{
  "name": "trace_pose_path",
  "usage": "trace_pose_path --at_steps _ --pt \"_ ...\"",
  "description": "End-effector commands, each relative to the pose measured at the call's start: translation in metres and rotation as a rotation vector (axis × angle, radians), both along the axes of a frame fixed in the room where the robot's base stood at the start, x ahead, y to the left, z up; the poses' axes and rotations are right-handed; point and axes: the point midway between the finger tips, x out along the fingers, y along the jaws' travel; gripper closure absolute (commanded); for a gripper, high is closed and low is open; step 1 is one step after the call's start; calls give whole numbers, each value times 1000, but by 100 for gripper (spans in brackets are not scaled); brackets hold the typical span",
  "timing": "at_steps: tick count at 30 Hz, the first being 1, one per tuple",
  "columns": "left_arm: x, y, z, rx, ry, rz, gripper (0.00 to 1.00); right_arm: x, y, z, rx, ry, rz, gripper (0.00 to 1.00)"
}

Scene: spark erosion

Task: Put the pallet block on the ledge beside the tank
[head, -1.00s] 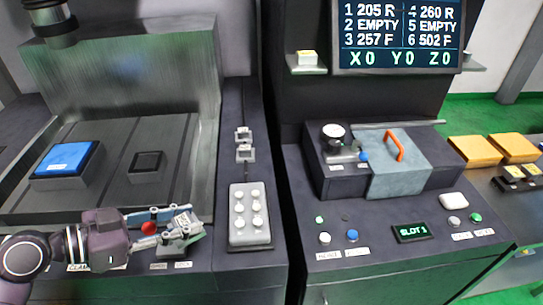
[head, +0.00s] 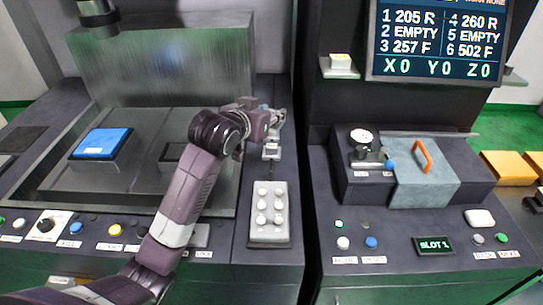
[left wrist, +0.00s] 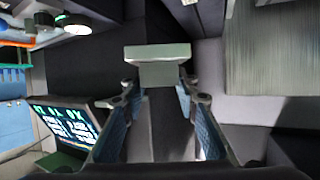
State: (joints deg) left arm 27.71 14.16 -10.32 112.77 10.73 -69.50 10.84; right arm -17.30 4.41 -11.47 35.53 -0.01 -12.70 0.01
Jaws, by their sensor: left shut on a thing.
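My left gripper (head: 277,118) reaches over the dark ledge (head: 265,90) to the right of the tank (head: 150,72). In the left wrist view, my left gripper's blue-padded fingers (left wrist: 158,100) are shut on the pallet block (left wrist: 157,53), a pale grey-green piece with a wide flat face. In the head view the block is hard to tell from the gripper. I cannot tell whether it touches the ledge. My right gripper is not in view.
A small metal fixture (head: 271,150) stands on the ledge just below the gripper. A grey button panel (head: 268,232) lies nearer.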

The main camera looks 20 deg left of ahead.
Motion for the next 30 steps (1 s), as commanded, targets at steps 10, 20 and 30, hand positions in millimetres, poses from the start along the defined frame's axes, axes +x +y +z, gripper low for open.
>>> trace_pose_path --at_steps 10,20,30 --pt "0 0 -71 0 8 7 100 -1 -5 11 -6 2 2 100" --pt "0 0 -142 0 2 5 100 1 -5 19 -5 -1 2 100" --pt "1 0 -179 0 3 5 100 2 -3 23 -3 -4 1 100"
